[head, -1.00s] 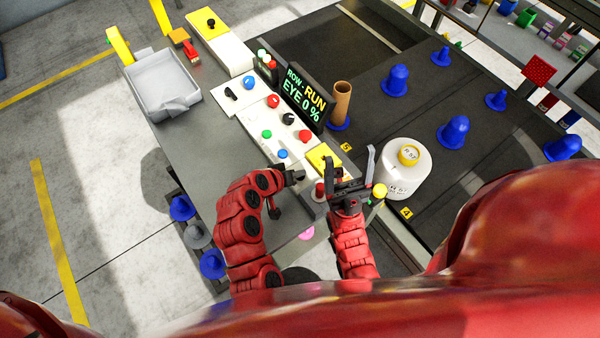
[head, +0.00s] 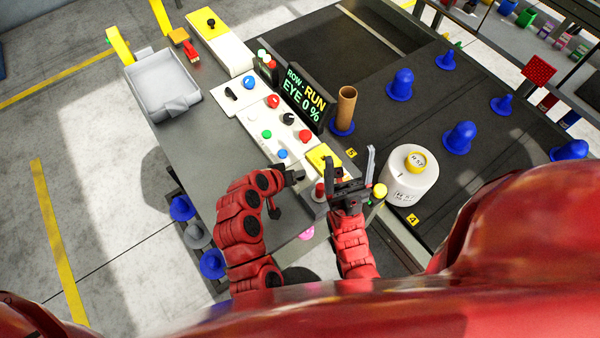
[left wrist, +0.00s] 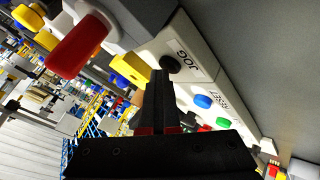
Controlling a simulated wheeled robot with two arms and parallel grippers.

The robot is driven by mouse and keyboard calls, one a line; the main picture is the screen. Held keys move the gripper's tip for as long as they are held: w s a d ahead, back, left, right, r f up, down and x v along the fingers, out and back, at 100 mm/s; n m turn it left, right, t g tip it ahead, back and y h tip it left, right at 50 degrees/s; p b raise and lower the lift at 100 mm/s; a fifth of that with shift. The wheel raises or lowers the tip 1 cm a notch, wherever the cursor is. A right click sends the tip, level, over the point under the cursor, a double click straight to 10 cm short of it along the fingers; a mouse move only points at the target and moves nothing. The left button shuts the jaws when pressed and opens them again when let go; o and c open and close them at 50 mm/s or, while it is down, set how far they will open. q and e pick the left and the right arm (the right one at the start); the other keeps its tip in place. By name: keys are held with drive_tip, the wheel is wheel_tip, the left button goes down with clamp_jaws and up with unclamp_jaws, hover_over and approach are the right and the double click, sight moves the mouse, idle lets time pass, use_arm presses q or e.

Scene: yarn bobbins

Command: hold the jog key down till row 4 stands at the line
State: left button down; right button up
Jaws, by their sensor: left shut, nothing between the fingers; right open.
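The jog key (left wrist: 171,63) is a dark round button beside the JOG label in the left wrist view. My left gripper (head: 299,175) is shut and empty over the near end of the control panel. Its fingertips (left wrist: 160,74) are right at the key; I cannot tell how far the key is down. My right gripper (head: 352,160) is open and empty beside the dark belt (head: 390,125). Row tag 5 (head: 351,153) and row tag 4 (head: 411,219) lie along the belt's near edge. The display (head: 303,97) reads ROW -, RUN, EYE 0 %.
Blue pegs (head: 460,137) stand on the belt, one holding a brown tube (head: 346,106). A white bobbin with a yellow cap (head: 411,185) stands near the edge. A red knob (left wrist: 78,47) is close to my left gripper. A grey tray (head: 163,88) stands at the left.

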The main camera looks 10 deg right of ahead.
use_arm(q)
drive_tip(key=shift+r, duration=0.1)
drive_tip(key=shift+r+p, duration=0.55)
drive_tip(key=shift+r, duration=0.25)
drive_tip(key=shift+r+p, duration=1.65)
drive_tip(key=shift+r, duration=0.95)
drive_tip(key=shift+f, duration=0.1)
